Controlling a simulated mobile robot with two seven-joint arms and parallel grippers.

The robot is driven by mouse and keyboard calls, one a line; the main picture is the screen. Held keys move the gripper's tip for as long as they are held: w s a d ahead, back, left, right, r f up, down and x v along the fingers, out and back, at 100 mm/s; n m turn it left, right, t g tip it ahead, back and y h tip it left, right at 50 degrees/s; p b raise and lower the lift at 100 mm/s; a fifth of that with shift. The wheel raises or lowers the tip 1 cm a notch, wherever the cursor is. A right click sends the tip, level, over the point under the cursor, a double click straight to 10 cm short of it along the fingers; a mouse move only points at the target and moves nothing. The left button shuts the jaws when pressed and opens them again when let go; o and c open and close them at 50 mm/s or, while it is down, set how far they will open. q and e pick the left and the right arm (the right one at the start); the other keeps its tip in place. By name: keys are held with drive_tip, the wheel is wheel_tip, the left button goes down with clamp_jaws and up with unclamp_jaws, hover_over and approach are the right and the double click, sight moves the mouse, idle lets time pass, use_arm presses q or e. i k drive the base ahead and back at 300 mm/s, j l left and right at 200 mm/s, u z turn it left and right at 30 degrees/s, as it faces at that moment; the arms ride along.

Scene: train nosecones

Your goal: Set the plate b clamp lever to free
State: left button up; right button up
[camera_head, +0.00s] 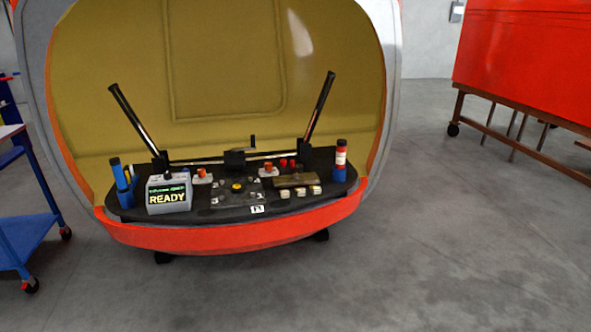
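The black work deck (215,214) sits inside the open orange-rimmed nosecone. Two long black-handled levers rise from it, one leaning left (135,118) and one leaning right (320,105). A small black block with a short crank-like handle (236,157) sits on the bar between them. A dark plate with a yellow knob (237,186) lies at the deck's middle, behind a small white tag (257,209) whose mark is too small to read surely. I cannot tell which part is the plate b clamp lever or how it is set. Neither gripper is in view.
A grey display box (169,205) reads "READY". Blue cylinders stand at the deck's left; a red-and-blue bottle (340,160) stands at its right. A blue cart (25,240) is at the left and a red panel on a wooden stand (525,65) at the right. The front floor is clear.

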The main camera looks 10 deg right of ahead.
sight(294, 175)
drive_tip(key=i+l+u, duration=0.1)
drive_tip(key=i, duration=0.35)
drive_tip(key=i+l+u, duration=0.1)
drive_tip(key=i+l, duration=0.25)
drive_tip(key=i, duration=0.1)
